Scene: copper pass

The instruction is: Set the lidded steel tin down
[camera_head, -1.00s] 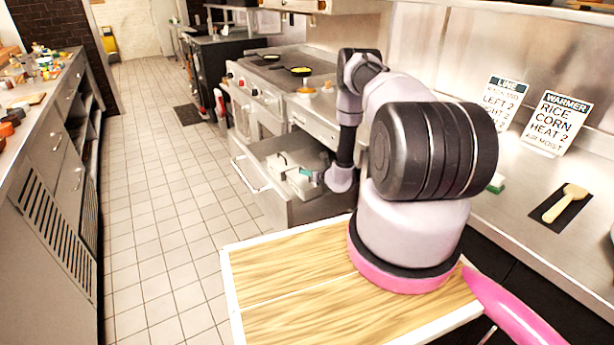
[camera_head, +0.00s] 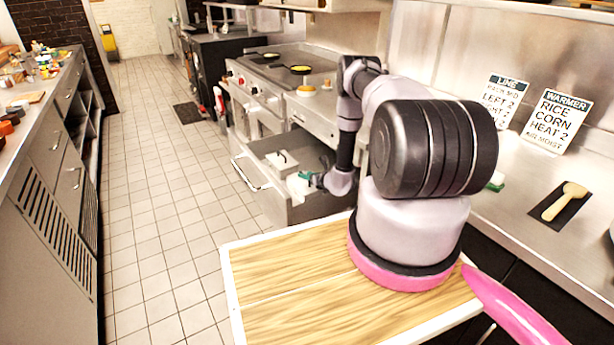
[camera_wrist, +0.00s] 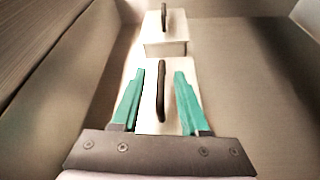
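A pale lidded steel tin (camera_wrist: 150,121) with an upright dark handle (camera_wrist: 161,90) lies directly ahead of my gripper (camera_wrist: 157,84) in the wrist view. The two teal fingers stand apart on either side of the handle, with a visible gap to it on both sides. The near end of the tin is hidden by my gripper. In the head view, my gripper (camera_head: 305,177) is low in the open drawer (camera_head: 312,209), close to this tin (camera_head: 296,187).
A second lidded tin (camera_wrist: 165,45) with a dark handle stands just beyond in the drawer; it also shows in the head view (camera_head: 282,163). The drawer walls rise on both sides. Bare drawer floor (camera_wrist: 245,75) lies to the right. The stove (camera_head: 275,68) stands behind.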

